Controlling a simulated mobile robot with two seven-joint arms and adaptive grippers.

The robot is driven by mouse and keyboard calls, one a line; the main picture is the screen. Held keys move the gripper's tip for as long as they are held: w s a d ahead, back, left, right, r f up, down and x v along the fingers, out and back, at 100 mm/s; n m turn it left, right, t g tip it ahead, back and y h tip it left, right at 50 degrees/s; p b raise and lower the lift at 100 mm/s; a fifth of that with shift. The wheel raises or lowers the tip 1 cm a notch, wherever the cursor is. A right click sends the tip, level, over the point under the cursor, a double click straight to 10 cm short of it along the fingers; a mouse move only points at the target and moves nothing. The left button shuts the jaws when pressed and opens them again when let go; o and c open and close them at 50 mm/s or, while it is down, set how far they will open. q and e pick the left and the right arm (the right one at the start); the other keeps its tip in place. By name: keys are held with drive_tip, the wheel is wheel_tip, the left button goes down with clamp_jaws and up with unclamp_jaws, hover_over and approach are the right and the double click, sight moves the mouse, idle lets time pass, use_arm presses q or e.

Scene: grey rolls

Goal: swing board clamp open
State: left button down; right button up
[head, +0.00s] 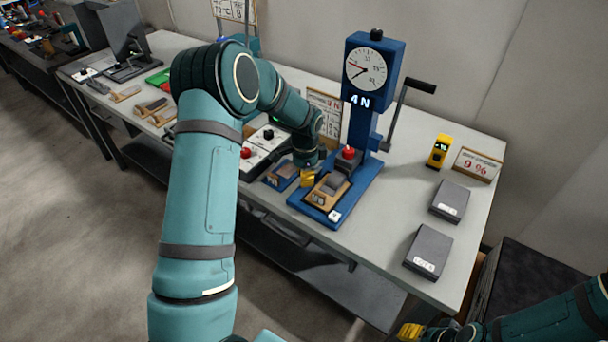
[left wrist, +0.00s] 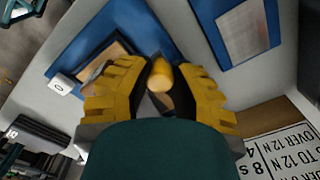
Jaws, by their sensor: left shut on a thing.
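A blue tester (head: 361,120) with a round dial and a "4 N" display stands on the bench. On its blue base (head: 345,208) lies a tan board (head: 318,199) with a grey piece over it. A red knob (head: 348,152) sits above the board. My left gripper (head: 308,177) is low at the left edge of the base. In the left wrist view, its yellow fingers are shut on a yellow clamp knob (left wrist: 161,76); the clamp's remaining parts are mostly hidden. The board (left wrist: 104,62) shows beyond the left finger. My right gripper (head: 410,332) is at the bottom edge, partly cut off.
A crank handle (head: 417,87) sticks out right of the tester. A control panel (head: 262,150) and a blue tray (head: 281,176) are left of the base. A yellow meter (head: 439,150) and two grey blocks (head: 428,252) are on the right. The bench front edge is close.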

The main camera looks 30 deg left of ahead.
use_arm(q)
drive_tip(key=shift+d+f, duration=0.1)
idle(0.3)
drive_tip(key=c, duration=0.7)
unclamp_jaws()
drive_tip(key=shift+c, duration=0.2)
wheel_tip(320, 180, up, 12)
